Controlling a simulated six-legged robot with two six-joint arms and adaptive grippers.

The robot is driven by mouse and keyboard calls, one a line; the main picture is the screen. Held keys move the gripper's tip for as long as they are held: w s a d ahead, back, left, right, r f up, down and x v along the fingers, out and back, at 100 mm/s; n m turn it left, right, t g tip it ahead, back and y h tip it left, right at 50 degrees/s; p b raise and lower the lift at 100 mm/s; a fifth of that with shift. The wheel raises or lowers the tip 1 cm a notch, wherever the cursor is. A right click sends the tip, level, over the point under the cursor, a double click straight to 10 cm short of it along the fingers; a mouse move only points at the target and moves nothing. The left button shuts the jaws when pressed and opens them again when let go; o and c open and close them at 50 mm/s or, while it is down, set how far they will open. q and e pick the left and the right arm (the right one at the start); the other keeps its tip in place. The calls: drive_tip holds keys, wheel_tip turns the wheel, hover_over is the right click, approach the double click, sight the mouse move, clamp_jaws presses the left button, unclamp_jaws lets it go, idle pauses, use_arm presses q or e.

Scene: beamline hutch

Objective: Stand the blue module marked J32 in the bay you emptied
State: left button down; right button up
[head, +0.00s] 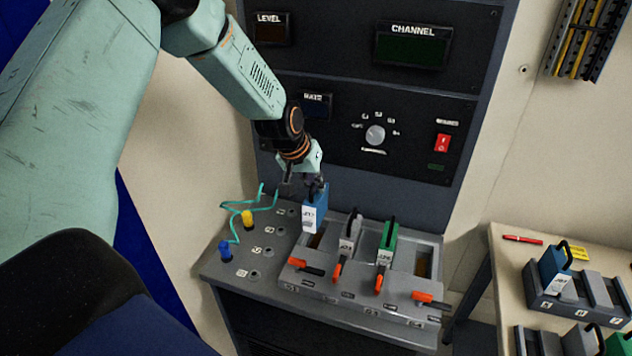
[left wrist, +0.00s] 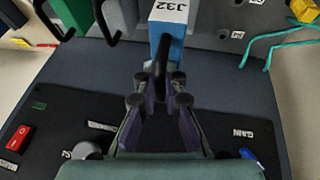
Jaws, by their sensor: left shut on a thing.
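The blue module marked J32 (head: 316,211) is upright in my left gripper (head: 317,184), which is shut on its black handle. The module also shows in the left wrist view (left wrist: 167,28), with its handle between the fingers (left wrist: 156,88). It is at the leftmost bay (head: 315,241) of the grey rack (head: 362,308). I cannot tell whether its lower end has entered the bay. A grey module (head: 349,240) and a green module (head: 387,245) stand in the middle bays. The rightmost bay (head: 424,264) is empty. My right gripper is not in view.
Orange levers sit before the bays; the leftmost (head: 305,263) and rightmost (head: 430,299) lie sideways. Yellow (head: 248,219) and blue (head: 225,250) plugs with green cable are left of the rack. The control panel (head: 390,130) rises behind. A side table (head: 507,262) holds another blue module (head: 555,272).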

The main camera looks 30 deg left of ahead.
sight(314, 196)
use_arm(q)
drive_tip(key=shift+w+a+f+b, duration=0.1)
drive_tip(key=shift+f+b, duration=0.25)
drive_tip(key=shift+f, duration=0.25)
drive_tip(key=shift+w+a+f+b, duration=0.1)
drive_tip(key=shift+f+b, duration=0.25)
drive_tip(key=shift+f, duration=0.2)
drive_tip(key=shift+s+d+f+b, duration=0.2)
drive_tip(key=shift+s+f+b, duration=0.2)
drive_tip(key=shift+f+b, duration=0.7)
drive_tip(key=shift+b, duration=0.2)
drive_tip(key=shift+s+a+b+x, duration=0.1)
drive_tip(key=shift+b+x, duration=0.3)
drive_tip(key=shift+x, duration=0.25)
drive_tip(key=shift+s+a+b+x, duration=0.1)
drive_tip(key=shift+b+x, duration=0.3)
drive_tip(key=shift+x, duration=0.2)
drive_tip(key=shift+s+d+r, duration=0.15)
drive_tip(key=shift+s+r, duration=0.05)
drive_tip(key=shift+s, duration=0.1)
drive_tip(key=shift+w+f, duration=0.25)
drive_tip(key=shift+w, duration=0.05)
drive_tip(key=shift+s, duration=0.1)
drive_tip(key=shift+s, duration=0.15)
drive_tip(key=shift+f, duration=0.1)
